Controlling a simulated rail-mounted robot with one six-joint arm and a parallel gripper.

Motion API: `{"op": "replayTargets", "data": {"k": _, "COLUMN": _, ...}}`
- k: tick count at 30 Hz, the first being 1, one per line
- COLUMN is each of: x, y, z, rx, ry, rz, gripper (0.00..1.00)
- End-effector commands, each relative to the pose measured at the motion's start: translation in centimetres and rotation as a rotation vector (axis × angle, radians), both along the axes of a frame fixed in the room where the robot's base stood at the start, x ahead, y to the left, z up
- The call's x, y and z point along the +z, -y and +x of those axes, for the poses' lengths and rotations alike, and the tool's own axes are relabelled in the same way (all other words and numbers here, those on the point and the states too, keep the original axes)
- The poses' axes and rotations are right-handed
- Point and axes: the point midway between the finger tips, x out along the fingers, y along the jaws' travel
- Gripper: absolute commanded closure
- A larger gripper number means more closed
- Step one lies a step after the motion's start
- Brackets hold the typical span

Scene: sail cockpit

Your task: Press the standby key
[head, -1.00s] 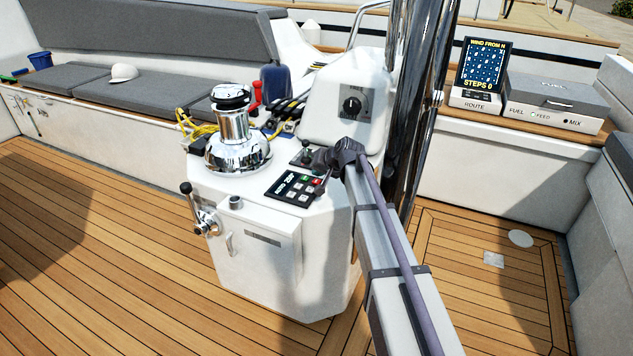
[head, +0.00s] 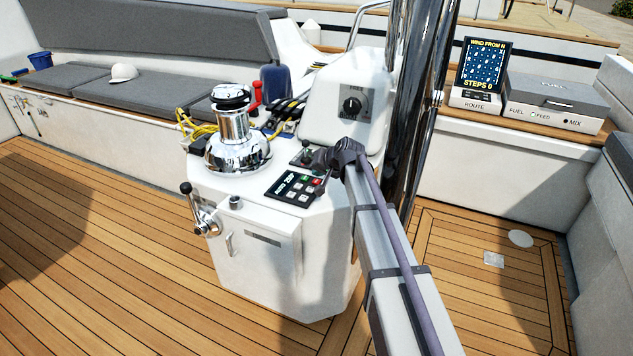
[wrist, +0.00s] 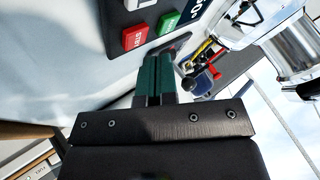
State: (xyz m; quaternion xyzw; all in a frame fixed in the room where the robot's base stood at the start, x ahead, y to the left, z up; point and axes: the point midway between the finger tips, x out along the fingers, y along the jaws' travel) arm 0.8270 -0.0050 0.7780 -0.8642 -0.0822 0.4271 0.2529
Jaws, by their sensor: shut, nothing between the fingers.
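The autopilot keypad (head: 293,187) is a dark panel with a small display and several keys on top of the white console. In the wrist view its red key (wrist: 134,38), lettered STBY, is beside a green key (wrist: 169,23). In the head view the red key (head: 317,181) is at the panel's right edge, by my gripper (head: 323,183). My gripper's green fingers (wrist: 153,58) are together and empty. In the wrist view their tips appear just below the red and green keys. I cannot tell whether they touch anything.
A chrome winch (head: 235,140) stands on the console left of the keypad. A raised white pod with a black knob (head: 352,106) is behind it, and a thick chrome post (head: 415,120) rises to the right. Teak floor (head: 120,230) lies open at left.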

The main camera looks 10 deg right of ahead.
Motion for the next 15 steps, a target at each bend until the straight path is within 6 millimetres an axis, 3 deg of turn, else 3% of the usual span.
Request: {"op": "replayTargets", "data": {"k": 15, "x": -0.87, "y": 0.00, "z": 0.00, "rx": 0.000, "ry": 0.000, "rz": 0.000, "gripper": 1.00}}
